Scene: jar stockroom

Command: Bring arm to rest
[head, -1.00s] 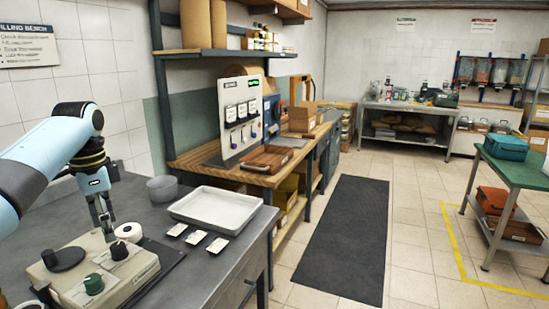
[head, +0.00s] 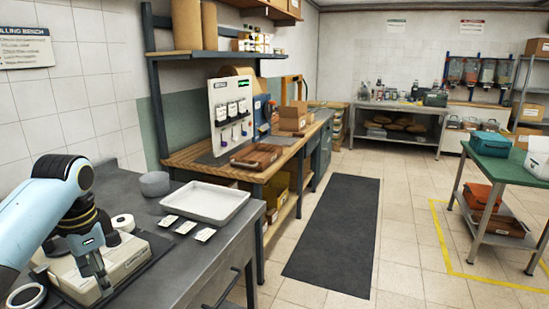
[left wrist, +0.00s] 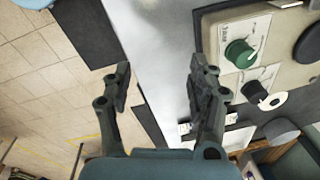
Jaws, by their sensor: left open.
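My left arm comes in from the left in the head view, its light-blue link bent down at a dark wrist. The left gripper (head: 100,285) points down, in front of the beige panel box on the bench. In the left wrist view the two fingers of the gripper (left wrist: 165,78) are apart with nothing between them. They are above the front edge of the grey bench, with floor tiles showing on one side. The right gripper is in neither view.
The beige box (head: 128,259) has a green knob (left wrist: 238,53) and lies close beside the gripper. A white tray (head: 205,202), several small labelled cards and a grey bowl (head: 155,184) are on the bench. A dark floor mat (head: 333,235) lies in the clear aisle.

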